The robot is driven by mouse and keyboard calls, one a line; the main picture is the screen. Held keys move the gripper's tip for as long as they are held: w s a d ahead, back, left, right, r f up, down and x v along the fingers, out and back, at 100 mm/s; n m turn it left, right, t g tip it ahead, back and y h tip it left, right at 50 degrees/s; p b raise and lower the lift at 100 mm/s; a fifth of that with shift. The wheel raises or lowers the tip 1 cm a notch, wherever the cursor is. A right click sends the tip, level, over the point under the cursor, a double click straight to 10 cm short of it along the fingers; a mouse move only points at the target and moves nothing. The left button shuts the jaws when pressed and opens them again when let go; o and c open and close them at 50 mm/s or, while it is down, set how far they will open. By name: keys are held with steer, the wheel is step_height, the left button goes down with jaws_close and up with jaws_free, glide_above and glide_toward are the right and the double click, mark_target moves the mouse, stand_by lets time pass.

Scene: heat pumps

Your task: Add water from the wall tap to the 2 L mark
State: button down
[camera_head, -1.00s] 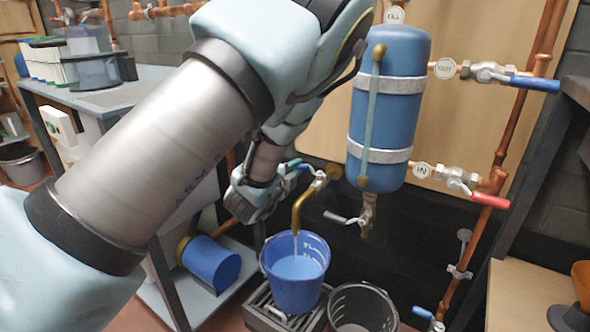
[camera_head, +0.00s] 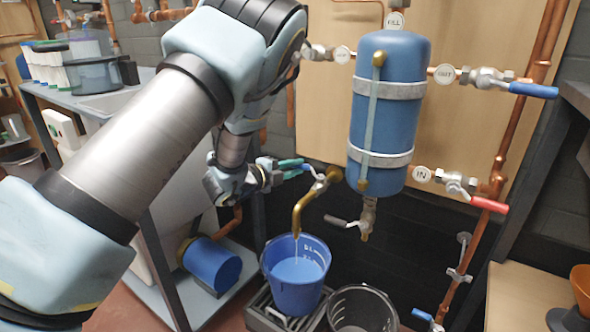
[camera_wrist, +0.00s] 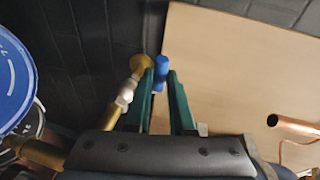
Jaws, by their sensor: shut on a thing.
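My gripper (camera_head: 292,168) has green fingers and is shut on the blue lever (camera_wrist: 160,72) of the wall tap. The brass tap (camera_head: 305,204) has its spout above a blue bucket (camera_head: 297,293), and a thin stream of water (camera_head: 296,250) shows between spout and bucket. Light blue water (camera_head: 298,270) stands inside the bucket, with white level marks on the inner wall above it. The marks are too small to read for certain. The wrist view also shows the bucket's blue interior (camera_wrist: 12,80) at the left edge and the tap's brass body (camera_wrist: 128,92).
The bucket stands on a grey grate (camera_head: 262,312). A dark empty bucket (camera_head: 362,310) is close on its right. A blue tank (camera_head: 388,110) with labelled valves hangs on the wooden panel above. A red-handled valve (camera_head: 490,204) is at right.

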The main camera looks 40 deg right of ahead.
steer(key=shift+w+d+m+g, duration=0.2)
steer(key=shift+d+m+g, duration=0.15)
steer(key=shift+m+g, duration=0.5)
steer(key=c, duration=0.8)
jaws_free()
steer(key=shift+n, duration=0.25)
